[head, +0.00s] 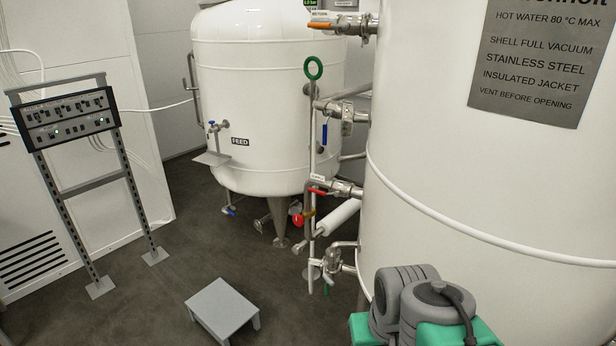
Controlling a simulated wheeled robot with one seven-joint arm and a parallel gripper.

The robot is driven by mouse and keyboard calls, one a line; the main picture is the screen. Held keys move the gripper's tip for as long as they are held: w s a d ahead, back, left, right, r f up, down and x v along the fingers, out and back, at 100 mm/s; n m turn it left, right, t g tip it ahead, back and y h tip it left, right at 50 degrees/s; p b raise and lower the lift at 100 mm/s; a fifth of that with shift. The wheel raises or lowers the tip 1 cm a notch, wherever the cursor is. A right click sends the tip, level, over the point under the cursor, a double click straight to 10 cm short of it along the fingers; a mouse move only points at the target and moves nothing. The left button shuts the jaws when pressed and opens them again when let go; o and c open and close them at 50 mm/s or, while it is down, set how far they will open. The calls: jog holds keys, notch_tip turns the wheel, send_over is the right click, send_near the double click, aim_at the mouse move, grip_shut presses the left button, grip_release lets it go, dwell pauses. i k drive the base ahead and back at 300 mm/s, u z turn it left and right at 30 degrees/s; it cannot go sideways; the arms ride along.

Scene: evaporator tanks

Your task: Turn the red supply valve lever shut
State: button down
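The red lever (318,191) is small in the head view. It sits on a steel pipe valve (346,189) at the left side of the big white tank on the right. A small white label (317,177) is just above it, too small to read surely. The lever seems to lie roughly along the pipe, but its exact angle is hard to tell. A separate round red handle (297,219) is lower and to the left. My grey and green arm parts show at the bottom right; my gripper is not in view.
The right tank (500,190) fills the right side. An orange lever (319,25) is higher on it, a blue lever (325,134) between. A vertical pipe with a green ring (314,68) stands near. A grey step stool (222,308) is on the floor; floor left of it is clear.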

aim_at(336, 194)
jog(key=u, duration=0.4)
jog(key=i, duration=1.3)
jog(key=u, duration=0.9)
jog(key=i, duration=0.35)
jog(key=u, duration=0.05)
